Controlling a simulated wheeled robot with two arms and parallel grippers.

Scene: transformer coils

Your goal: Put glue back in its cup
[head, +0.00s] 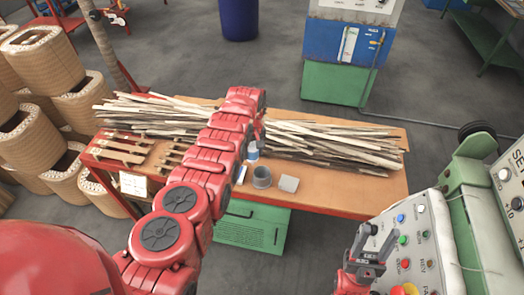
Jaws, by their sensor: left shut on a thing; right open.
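A small bottle with a blue and white body, which I take as the glue (252,152), is at the middle of the table. My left gripper (257,138) is just above it, partly hidden by my arm, and shut on it. The bottle looks upright; whether it touches the table is unclear. A grey open cup (262,178) stands just nearer to me and slightly right of the bottle. The bottle is outside the cup. My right gripper (369,248) is open and empty in front of the control panel, away from the table.
Large coils (45,55) stack at left. A control panel (425,240) stands at right.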

